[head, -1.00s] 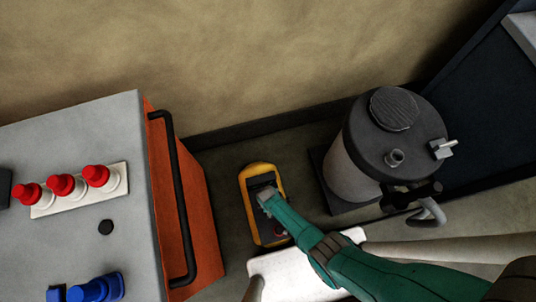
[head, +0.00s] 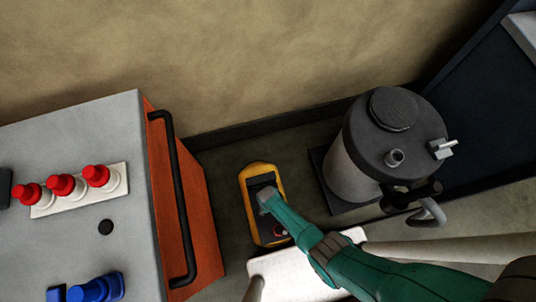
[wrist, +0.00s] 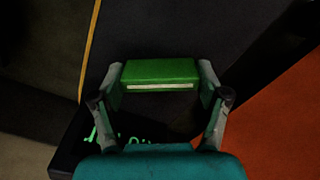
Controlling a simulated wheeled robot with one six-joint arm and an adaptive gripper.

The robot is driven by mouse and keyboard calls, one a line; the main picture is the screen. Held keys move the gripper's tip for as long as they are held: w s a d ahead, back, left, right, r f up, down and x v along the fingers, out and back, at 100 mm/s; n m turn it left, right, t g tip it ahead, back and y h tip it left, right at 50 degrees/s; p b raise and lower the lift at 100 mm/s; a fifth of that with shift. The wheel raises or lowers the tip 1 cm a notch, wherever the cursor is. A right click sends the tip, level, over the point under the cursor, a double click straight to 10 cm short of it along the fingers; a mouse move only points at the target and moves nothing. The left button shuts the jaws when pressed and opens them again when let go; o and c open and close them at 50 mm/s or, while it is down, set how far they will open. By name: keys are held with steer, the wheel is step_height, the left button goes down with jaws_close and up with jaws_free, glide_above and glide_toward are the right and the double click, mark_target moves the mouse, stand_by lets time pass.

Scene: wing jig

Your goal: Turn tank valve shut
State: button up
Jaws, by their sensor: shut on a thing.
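My gripper (head: 266,194) is low over a black-faced unit with a yellow frame (head: 248,202) on the floor. In the wrist view my gripper (wrist: 161,84) is shut on a green bar (wrist: 160,70) with a white stripe, one finger at each end. The bar is hidden behind my gripper in the head view. Glowing green marks (wrist: 104,134) show on a dark surface below it. A grey tank (head: 350,166) with a black top stands to the right, apart from my gripper. A pale lever-like fitting (head: 442,148) is on its top edge. I cannot tell which part is the valve.
An orange cabinet (head: 205,235) with a black bar handle (head: 181,215) stands close on the left. Red-capped fittings (head: 67,187) and a blue part (head: 96,288) are on its grey top. A white panel (head: 290,275) lies in front. The wall (head: 250,70) is behind.

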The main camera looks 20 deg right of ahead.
steer(key=m, duration=0.6)
stand_by(0.7)
steer(key=o, duration=1.2)
steer(key=shift+c, duration=0.2)
steer(key=shift+r, duration=0.15)
step_height(320, 180, up, 12)
